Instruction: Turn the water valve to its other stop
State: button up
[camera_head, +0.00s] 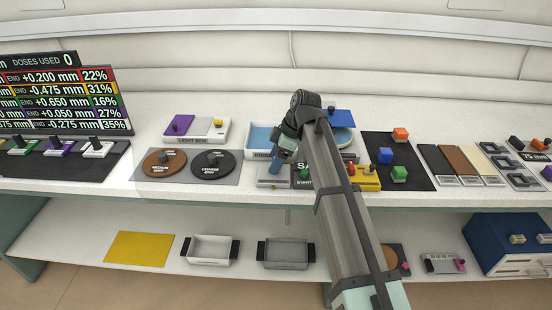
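A small blue part (275,168), which looks like the water valve's handle, stands on a grey block (268,183) at the shelf's front edge, in front of the blue-filled rinse tray (259,136). My gripper (279,160) points down over it from above, its tips at or very close to the blue part. Whether they touch it cannot be told. The fingers are small and partly merge with the blue part, so their opening does not show. The handle's exact angle and its stops are not readable.
Two round discs, brown (165,163) and black (213,163), lie to the left. A light box (196,131) stands behind them. A START button (303,173) and a yellow item (363,177) are close on the right. Colored blocks sit on a black mat (412,150). Two trays (212,250) are on the lower shelf.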

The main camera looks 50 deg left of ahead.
jog(key=c, duration=0.7)
jog(key=shift+c, duration=0.2)
jog(key=shift+m, duration=0.3)
jog(key=m, duration=0.1)
jog(key=m+t+y, duration=0.1)
jog(key=m, duration=0.1)
jog(key=shift+s+d+m, duration=0.15)
jog(key=shift+s+m, duration=0.05)
jog(key=shift+m, duration=0.1)
jog(key=m+t, duration=0.2)
jog(key=m, duration=0.2)
jog(key=shift+s+m, duration=0.1)
jog(key=shift+m, duration=0.2)
jog(key=m+t, duration=0.2)
jog(key=m, duration=0.2)
jog(key=shift+s+m, duration=0.1)
jog(key=shift+m, duration=0.2)
jog(key=shift+a+m+t+h, duration=0.1)
jog(key=shift+m+t+h, duration=0.2)
jog(key=shift+m, duration=0.8)
jog(key=shift+a+m+t+h, duration=0.1)
jog(key=shift+m+t, duration=0.3)
jog(key=shift+m, duration=0.7)
